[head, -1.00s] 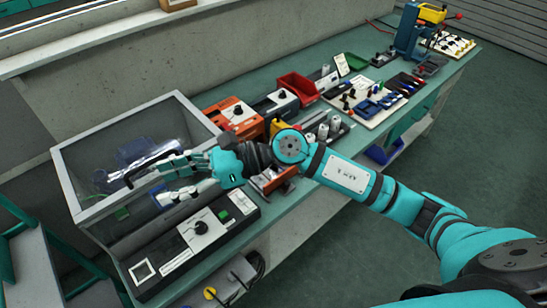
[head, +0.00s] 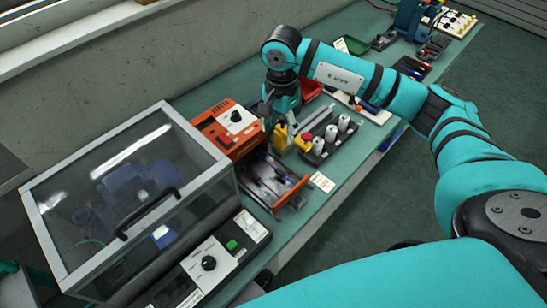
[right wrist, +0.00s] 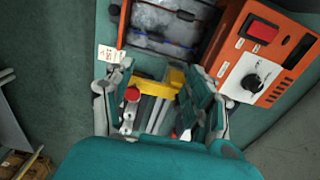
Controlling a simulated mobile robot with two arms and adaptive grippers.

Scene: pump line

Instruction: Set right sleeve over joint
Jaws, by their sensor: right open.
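My right gripper (head: 272,112) is open and points down over the bench near the yellow part with a red button (head: 303,141). In the right wrist view its fingers (right wrist: 160,105) are spread wide, with the yellow part (right wrist: 155,88) and grey rails below and between them. Nothing is held. The orange-edged fixture (head: 272,182) lies nearer the front and shows at the top of the right wrist view (right wrist: 122,25). Thin dark and blue pieces lie across its grey bed, too small to tell sleeve from joint. My left gripper is out of view.
An orange box with a knob (head: 228,126) stands beside the fixture. A clear-lidded case (head: 140,190), lid down, holds a blue pump at left. A dark rack with white cylinders (head: 330,140) stands right of the yellow part. Bare bench (head: 345,172) lies along the front edge.

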